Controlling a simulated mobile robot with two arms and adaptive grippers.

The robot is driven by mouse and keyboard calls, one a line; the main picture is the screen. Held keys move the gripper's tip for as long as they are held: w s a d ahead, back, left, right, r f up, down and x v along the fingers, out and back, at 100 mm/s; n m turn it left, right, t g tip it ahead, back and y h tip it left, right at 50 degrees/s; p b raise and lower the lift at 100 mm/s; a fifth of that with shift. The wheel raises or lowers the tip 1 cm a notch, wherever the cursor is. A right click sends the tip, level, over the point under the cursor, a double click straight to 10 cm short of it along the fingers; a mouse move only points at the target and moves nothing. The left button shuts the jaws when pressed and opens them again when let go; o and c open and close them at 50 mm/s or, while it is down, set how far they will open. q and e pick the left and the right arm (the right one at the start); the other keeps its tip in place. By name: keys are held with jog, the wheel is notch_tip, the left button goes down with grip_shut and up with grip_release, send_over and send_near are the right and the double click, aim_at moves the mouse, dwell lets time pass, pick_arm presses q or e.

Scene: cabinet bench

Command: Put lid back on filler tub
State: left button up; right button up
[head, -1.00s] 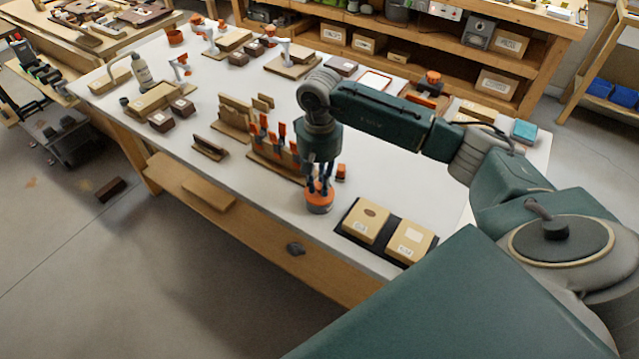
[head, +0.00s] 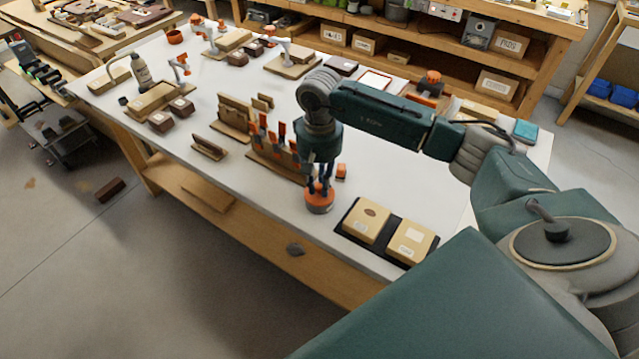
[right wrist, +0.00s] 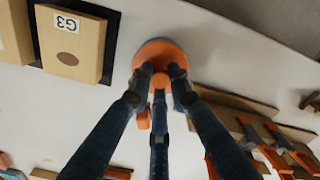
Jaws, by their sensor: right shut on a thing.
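The filler tub (head: 319,209) is a small round grey tub near the front edge of the white bench, left of two boxes. Its orange lid (head: 319,198) shows at its top, under my right gripper (head: 320,187). In the right wrist view the lid (right wrist: 157,48) is a round orange disc with a knob, and my right gripper (right wrist: 161,78) is shut on that knob from above. The lid covers the tub's opening in both views. I cannot tell whether it is fully seated. My left gripper is not in view.
A black tray (head: 343,226) with two tan boxes lies right of the tub. A wooden rack (head: 262,160) with orange-handled tools stands behind and left, and a small orange block (head: 341,171) lies behind. The bench's front edge is close to the tub.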

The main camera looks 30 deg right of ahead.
jog(key=shift+b, duration=0.3)
dwell(0.5)
dwell(0.4)
jog(key=o, duration=1.4)
jog(key=shift+r, duration=0.1)
jog(key=shift+r+p, duration=1.75)
jog(key=shift+r, duration=1.65)
grip_shut()
